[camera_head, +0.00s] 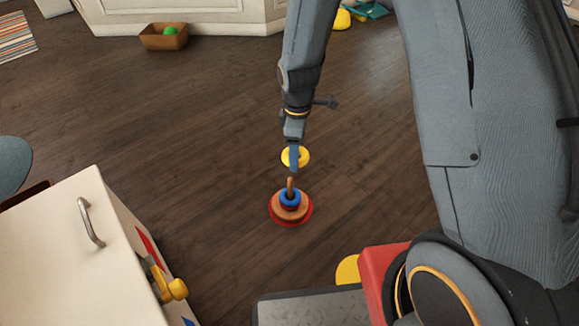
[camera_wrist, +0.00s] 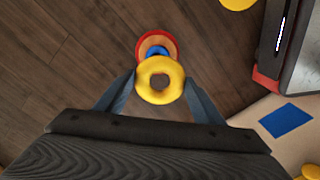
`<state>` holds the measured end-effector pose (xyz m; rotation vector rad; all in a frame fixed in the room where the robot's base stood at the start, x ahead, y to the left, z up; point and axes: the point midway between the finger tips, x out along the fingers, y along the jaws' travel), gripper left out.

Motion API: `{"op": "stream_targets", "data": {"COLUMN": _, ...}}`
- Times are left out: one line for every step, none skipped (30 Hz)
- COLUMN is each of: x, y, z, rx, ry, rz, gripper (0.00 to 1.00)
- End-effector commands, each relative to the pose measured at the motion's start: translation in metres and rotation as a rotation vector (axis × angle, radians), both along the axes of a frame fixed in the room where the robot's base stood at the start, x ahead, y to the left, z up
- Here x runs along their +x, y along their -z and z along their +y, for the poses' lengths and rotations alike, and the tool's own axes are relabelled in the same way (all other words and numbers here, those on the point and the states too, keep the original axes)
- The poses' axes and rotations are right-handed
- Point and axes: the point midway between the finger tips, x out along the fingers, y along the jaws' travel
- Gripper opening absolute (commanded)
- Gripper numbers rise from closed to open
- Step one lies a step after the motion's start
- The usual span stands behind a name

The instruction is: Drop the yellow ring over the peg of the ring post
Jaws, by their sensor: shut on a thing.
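The yellow ring (camera_wrist: 160,93) is held between the two fingertips of my gripper (camera_wrist: 160,88) in the wrist view. My gripper (camera_head: 294,158) also shows in the head view, pointing down with the yellow ring (camera_head: 303,157) at its tip. The ring post (camera_head: 290,208) stands on the floor, just below the ring in the head view. It has a red base, an orange ring, a blue ring and a brown peg (camera_head: 290,186) sticking up. In the wrist view the ring post (camera_wrist: 156,40) is partly hidden behind the yellow ring, and its peg cannot be made out.
A cream cabinet (camera_head: 60,250) with a metal handle stands at the lower left. A brown box (camera_head: 164,37) with a green thing in it lies at the back left. The wooden floor around the post is clear.

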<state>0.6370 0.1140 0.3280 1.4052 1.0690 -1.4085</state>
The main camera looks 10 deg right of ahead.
Motion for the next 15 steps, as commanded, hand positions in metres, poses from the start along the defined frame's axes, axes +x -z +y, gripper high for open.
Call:
{"op": "stream_targets", "data": {"x": 0.004, "y": 0.018, "z": 0.004, "rx": 0.000, "ry": -0.041, "rz": 0.000, "gripper": 0.41}}
{"op": "stream_targets", "data": {"x": 0.005, "y": 0.023, "z": 0.006, "rx": 0.000, "ry": -0.063, "rz": -0.001, "gripper": 0.41}}
{"op": "stream_targets", "data": {"x": 0.007, "y": 0.029, "z": 0.009, "rx": 0.000, "ry": -0.089, "rz": -0.001, "gripper": 0.41}}
{"op": "stream_targets", "data": {"x": 0.008, "y": 0.033, "z": 0.011, "rx": 0.000, "ry": -0.108, "rz": -0.001, "gripper": 0.41}}
{"op": "stream_targets", "data": {"x": 0.008, "y": 0.037, "z": 0.012, "rx": 0.000, "ry": -0.122, "rz": -0.001, "gripper": 0.41}}
{"op": "stream_targets", "data": {"x": 0.009, "y": 0.040, "z": 0.013, "rx": 0.001, "ry": -0.139, "rz": -0.001, "gripper": 0.41}}
{"op": "stream_targets", "data": {"x": 0.009, "y": 0.042, "z": 0.014, "rx": 0.001, "ry": -0.148, "rz": -0.001, "gripper": 0.41}}
{"op": "stream_targets", "data": {"x": 0.010, "y": 0.043, "z": 0.015, "rx": 0.001, "ry": -0.155, "rz": -0.001, "gripper": 0.41}}
{"op": "stream_targets", "data": {"x": 0.010, "y": 0.044, "z": 0.016, "rx": 0.001, "ry": -0.163, "rz": -0.002, "gripper": 0.41}}
{"op": "stream_targets", "data": {"x": 0.010, "y": 0.045, "z": 0.016, "rx": 0.001, "ry": -0.167, "rz": -0.002, "gripper": 0.41}}
{"op": "stream_targets", "data": {"x": 0.010, "y": 0.045, "z": 0.016, "rx": 0.001, "ry": -0.169, "rz": -0.002, "gripper": 0.41}}
{"op": "stream_targets", "data": {"x": 0.010, "y": 0.045, "z": 0.016, "rx": 0.001, "ry": -0.171, "rz": -0.002, "gripper": 0.41}}
{"op": "stream_targets", "data": {"x": 0.010, "y": 0.044, "z": 0.016, "rx": 0.001, "ry": -0.171, "rz": -0.002, "gripper": 0.41}}
{"op": "stream_targets", "data": {"x": 0.010, "y": 0.044, "z": 0.016, "rx": 0.001, "ry": -0.171, "rz": -0.002, "gripper": 0.41}}
{"op": "stream_targets", "data": {"x": 0.010, "y": 0.044, "z": 0.016, "rx": 0.001, "ry": -0.170, "rz": -0.002, "gripper": 0.41}}
